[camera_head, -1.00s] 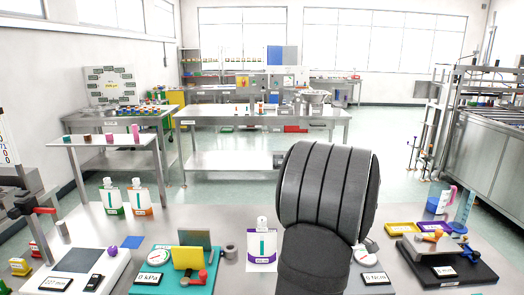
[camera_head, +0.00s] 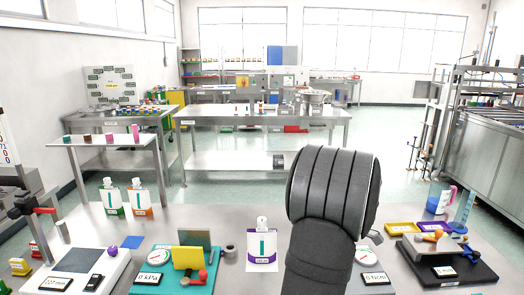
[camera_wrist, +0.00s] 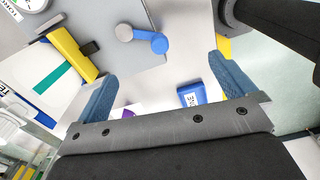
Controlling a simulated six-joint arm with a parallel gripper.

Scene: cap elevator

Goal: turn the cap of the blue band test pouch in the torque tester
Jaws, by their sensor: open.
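In the wrist view my gripper (camera_wrist: 160,70) is open, its two blue fingers apart with nothing held between them. A white pouch with a teal stripe (camera_wrist: 50,78) and a blue edge lies at the left, beside a yellow block (camera_wrist: 72,52).
A purple-banded pouch (camera_head: 262,250) stands left of my arm. A teal pressure station (camera_head: 165,281) is farther left, and a black-based station (camera_head: 448,268) stands right. In the wrist view, a blue-and-grey lever (camera_wrist: 140,37) and a blue labelled box (camera_wrist: 192,94) lie near the fingers.

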